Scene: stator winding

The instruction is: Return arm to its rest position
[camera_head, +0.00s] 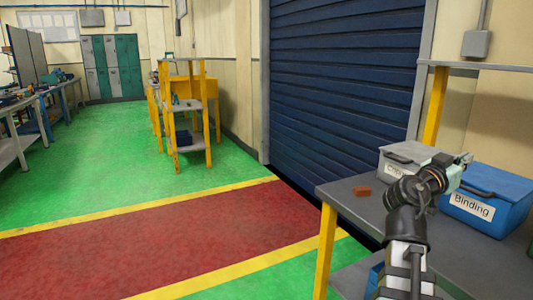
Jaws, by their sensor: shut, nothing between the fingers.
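My arm rises from the lower right of the head view and bends at a dark joint over the grey table. My gripper (465,158) is at the arm's far end, small in the picture, above the table between a grey box and a blue box. It is shut and holds nothing. The arm hides part of the grey box and the table top.
The grey table (345,191) has yellow legs. It bears a grey lidded box (399,153), a blue box labelled "Binding" (505,192) and a small orange-brown block (363,191). A blue shutter (340,85) stands behind. The red floor strip (170,240) is clear.

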